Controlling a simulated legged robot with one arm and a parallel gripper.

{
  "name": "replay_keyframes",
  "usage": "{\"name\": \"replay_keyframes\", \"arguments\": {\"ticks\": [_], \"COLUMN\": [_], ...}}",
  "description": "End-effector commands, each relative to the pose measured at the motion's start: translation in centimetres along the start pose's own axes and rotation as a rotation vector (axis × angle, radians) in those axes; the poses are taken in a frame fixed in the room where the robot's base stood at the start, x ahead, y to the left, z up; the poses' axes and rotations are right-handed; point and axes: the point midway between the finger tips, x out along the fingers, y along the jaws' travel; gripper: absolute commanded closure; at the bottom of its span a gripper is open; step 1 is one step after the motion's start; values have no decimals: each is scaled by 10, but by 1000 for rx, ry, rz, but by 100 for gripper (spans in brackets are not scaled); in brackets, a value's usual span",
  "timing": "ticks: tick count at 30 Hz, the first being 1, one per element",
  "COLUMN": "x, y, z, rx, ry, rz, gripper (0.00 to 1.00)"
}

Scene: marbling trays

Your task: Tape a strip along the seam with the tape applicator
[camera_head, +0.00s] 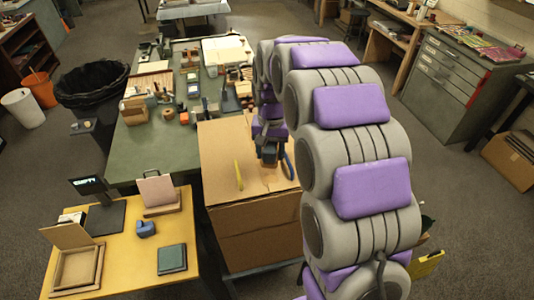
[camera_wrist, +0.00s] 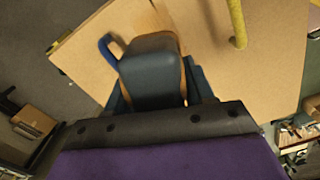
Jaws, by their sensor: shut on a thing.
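My gripper (camera_head: 268,142) is over the top of a large cardboard box (camera_head: 252,228), shut on the tape applicator (camera_wrist: 150,70). The applicator has a dark blue-grey body and a blue curved part (camera_wrist: 107,46) at its left. In the head view it is small and partly hidden by my gripper. The seam (camera_wrist: 163,14) between the box-top flaps runs down to the applicator in the wrist view, which hides the rest of it. I cannot tell whether the applicator touches the cardboard.
A yellow stick-like object (camera_head: 239,175) is on the box top, left of my gripper. A yellow table (camera_head: 120,270) at the lower left holds a blue object (camera_head: 146,229), a dark square block (camera_head: 172,259) and wooden frames. A cluttered green table (camera_head: 150,155) stands behind the box.

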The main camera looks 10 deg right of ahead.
Motion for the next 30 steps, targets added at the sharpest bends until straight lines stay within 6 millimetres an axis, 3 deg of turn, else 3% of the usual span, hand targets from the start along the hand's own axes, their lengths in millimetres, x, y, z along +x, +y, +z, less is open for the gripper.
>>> {"name": "replay_keyframes", "arguments": {"ticks": [12,30], "x": [-36,-37], "y": [2,2], "z": [6,7], "rx": [-3,-3], "ry": [5,3], "rz": [1,1], "gripper": [80,80]}}
